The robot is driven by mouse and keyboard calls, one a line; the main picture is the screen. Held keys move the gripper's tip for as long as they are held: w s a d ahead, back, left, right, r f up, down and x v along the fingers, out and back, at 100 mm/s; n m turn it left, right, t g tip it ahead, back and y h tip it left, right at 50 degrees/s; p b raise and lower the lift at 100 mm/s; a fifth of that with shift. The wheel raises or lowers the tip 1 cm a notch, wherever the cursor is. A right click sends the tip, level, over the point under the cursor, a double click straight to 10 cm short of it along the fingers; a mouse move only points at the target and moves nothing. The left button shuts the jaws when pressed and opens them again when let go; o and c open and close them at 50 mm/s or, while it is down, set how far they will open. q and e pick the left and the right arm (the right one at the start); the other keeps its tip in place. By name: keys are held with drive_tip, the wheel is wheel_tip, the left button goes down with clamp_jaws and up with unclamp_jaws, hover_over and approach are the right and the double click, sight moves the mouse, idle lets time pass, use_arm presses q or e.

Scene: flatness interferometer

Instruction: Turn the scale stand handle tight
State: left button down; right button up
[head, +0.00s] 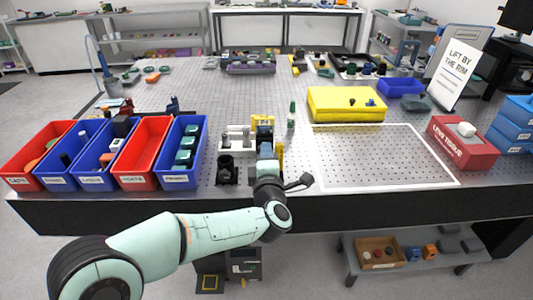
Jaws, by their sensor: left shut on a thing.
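My left gripper (265,155) reaches over the front edge of the bench at the middle of the head view, its arm coming in from the left. It is shut at a small stand with grey, yellow and blue parts (263,124), which I take for the scale stand. The handle itself is hidden behind my gripper and wrist, so its angle cannot be seen. My right gripper is not in view.
Red and blue bins (183,179) stand close at the left. A black fixture (227,171) sits just left of my gripper.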

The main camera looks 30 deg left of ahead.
use_arm(q)
drive_tip(key=c, duration=1.2)
unclamp_jaws()
drive_tip(key=b+v, duration=0.1)
drive_tip(key=v, duration=1.2)
drive_tip(key=shift+s, duration=0.25)
drive_tip(key=shift+d, duration=0.1)
